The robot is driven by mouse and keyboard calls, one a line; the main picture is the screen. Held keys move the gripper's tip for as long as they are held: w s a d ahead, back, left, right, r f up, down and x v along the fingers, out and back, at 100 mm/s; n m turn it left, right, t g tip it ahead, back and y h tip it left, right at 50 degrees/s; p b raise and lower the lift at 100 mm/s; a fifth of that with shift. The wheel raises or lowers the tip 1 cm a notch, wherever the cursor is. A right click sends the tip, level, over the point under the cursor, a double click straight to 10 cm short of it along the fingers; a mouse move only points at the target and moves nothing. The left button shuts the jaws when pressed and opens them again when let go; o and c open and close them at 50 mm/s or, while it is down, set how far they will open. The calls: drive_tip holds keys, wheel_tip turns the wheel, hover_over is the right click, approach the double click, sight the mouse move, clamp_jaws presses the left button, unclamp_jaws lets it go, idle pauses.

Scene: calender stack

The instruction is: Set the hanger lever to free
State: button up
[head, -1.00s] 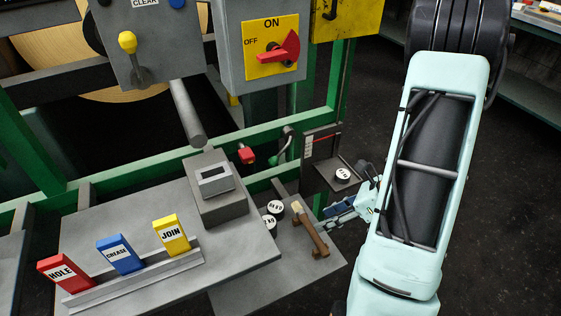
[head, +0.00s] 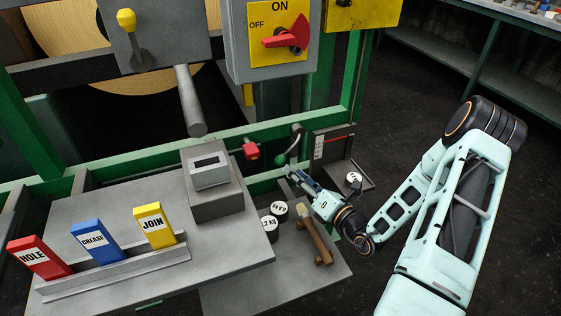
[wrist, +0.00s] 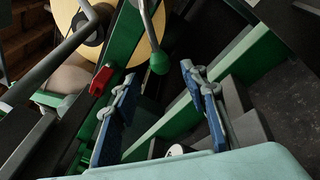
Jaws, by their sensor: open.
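A lever with a green ball knob (head: 281,160) hangs from a dark pivot on the green frame, just right of the red handle; I take it as the hanger lever. In the wrist view its grey rod comes down from the top and ends in the green knob (wrist: 159,62). My gripper (head: 291,172) is just below and right of the knob. In the wrist view my open gripper (wrist: 158,76) has its blue fingers on either side of the knob, with a gap at each side. I cannot tell the depth between them. No free or locked label is readable.
A small red handle (head: 251,149) sits left of the lever. The hanger plate (head: 363,184) carries a round weight (head: 354,179). More weights (head: 279,208) and a wooden-handled tool (head: 315,238) lie on the lower shelf. Green frame beams are close to my gripper.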

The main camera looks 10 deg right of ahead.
sight(283, 163)
drive_tip(key=b+x, duration=0.1)
drive_tip(key=x, duration=0.7)
drive_tip(key=shift+w+a+b, duration=0.15)
drive_tip(key=shift+w+b, duration=0.1)
drive_tip(key=shift+b, duration=0.05)
clamp_jaws()
